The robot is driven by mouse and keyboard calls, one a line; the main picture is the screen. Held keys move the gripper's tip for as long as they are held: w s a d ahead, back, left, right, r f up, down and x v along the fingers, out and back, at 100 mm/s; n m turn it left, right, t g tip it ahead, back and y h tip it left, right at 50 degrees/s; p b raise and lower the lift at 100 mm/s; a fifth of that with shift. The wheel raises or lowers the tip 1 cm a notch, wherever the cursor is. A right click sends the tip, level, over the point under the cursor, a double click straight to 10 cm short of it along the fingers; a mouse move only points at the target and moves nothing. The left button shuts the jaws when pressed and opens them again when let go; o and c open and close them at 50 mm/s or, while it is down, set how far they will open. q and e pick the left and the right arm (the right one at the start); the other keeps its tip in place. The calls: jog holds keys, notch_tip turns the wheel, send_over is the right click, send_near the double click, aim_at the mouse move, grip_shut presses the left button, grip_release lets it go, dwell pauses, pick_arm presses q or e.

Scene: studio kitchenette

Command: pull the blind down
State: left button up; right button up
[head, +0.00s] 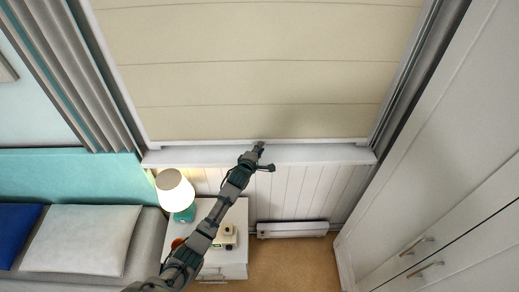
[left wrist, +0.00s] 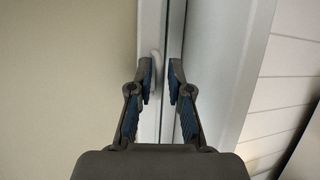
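The beige blind (head: 250,85) covers nearly the whole window in the head view, its lower edge close above the white sill (head: 215,155). It also fills the left side of the left wrist view (left wrist: 65,80). My left gripper (head: 260,147) is at the middle of the blind's lower edge. In the left wrist view its two fingers (left wrist: 161,72) stand apart, with a narrow gap between them. A small pale rounded piece (left wrist: 155,68), perhaps the blind's pull, shows beside the left fingertip; I cannot tell whether they touch. My right gripper is not in view.
A lit lamp (head: 175,190) stands on the white bedside cabinet (head: 238,215) below the sill. A bed with pillows (head: 82,240) is at left, a grey curtain (head: 75,65) above it. White cupboards (head: 440,190) stand at right. Some floor (head: 290,262) is clear.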

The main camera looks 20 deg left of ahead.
aim_at(260, 160)
pick_arm(q)
grip_shut()
jog(key=shift+f+b, duration=1.25)
jog(key=shift+f, duration=1)
jog(key=shift+s+f, duration=0.15)
grip_release()
jog(key=v, duration=1.2)
